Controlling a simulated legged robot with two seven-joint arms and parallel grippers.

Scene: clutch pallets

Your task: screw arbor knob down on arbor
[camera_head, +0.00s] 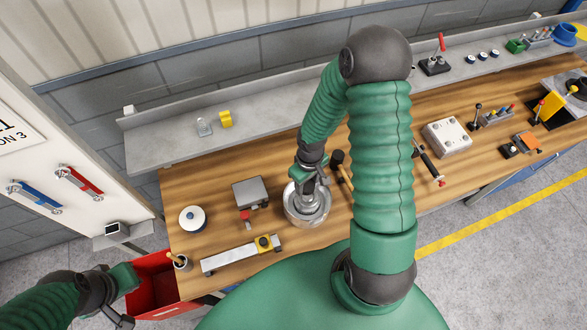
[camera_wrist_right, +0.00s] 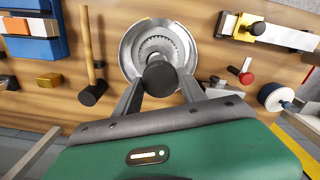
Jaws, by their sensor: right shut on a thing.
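The arbor knob (camera_wrist_right: 160,78) is a dark round knob. In the right wrist view it sits between the two fingers of my right gripper (camera_wrist_right: 161,85), which is shut on it. Beyond it is a round silver metal housing (camera_wrist_right: 133,50) with a toothed ring inside. The arbor itself is hidden behind the knob, so I cannot tell how far down the knob sits. In the head view my right gripper (camera_head: 312,183) points down over the housing (camera_head: 292,212). My left gripper (camera_head: 122,300) is at the lower left, away from the bench; its fingers are unclear.
A hammer (camera_wrist_right: 95,75) lies close beside the housing. A grey block (camera_head: 250,191), a metal bar with a yellow clamp (camera_head: 225,258) and a white-and-blue round part (camera_head: 192,219) are on the bench to the left. A red bin (camera_head: 150,280) stands below the bench's left end.

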